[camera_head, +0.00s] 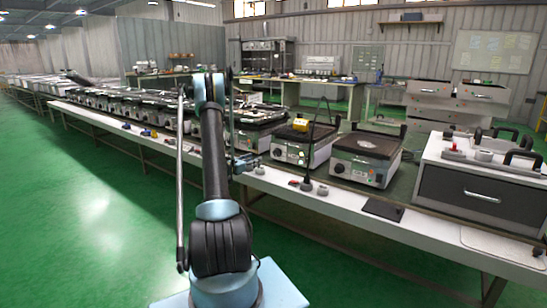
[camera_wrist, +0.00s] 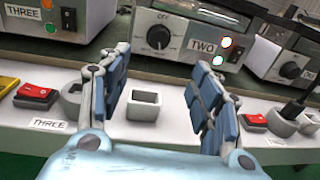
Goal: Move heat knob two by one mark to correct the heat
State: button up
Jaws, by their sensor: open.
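Heat knob two (camera_wrist: 158,38) is a round black dial on the pale front panel of the unit labelled TWO (camera_wrist: 203,46). An "OFF" mark shows above the dial; its exact pointer setting is too small to read. A lit orange-white lamp (camera_wrist: 227,42) and a green lamp (camera_wrist: 218,60) are right of the label. My gripper (camera_wrist: 161,62) is open and empty, its blue-padded fingers spread either side of the knob in the wrist view, apart from it. In the head view my gripper (camera_head: 246,163) is at the bench's front edge, before the row of heating units.
A red switch (camera_wrist: 37,97) with a THREE label stands at left, another red switch (camera_wrist: 252,123) at right. A square grey holder (camera_wrist: 144,105) sits on the white bench edge between the fingers. Green floor (camera_head: 90,210) is clear at left.

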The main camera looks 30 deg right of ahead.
aim_at(275, 153)
jog(key=shift+w+d+f+n, duration=0.2)
jog(key=shift+d+f+n, duration=0.25)
jog(key=shift+f, duration=0.25)
jog(key=x, duration=1.7)
jog(key=shift+w+r, duration=0.1)
jog(key=shift+r, duration=0.2)
jog(key=c, duration=1.1)
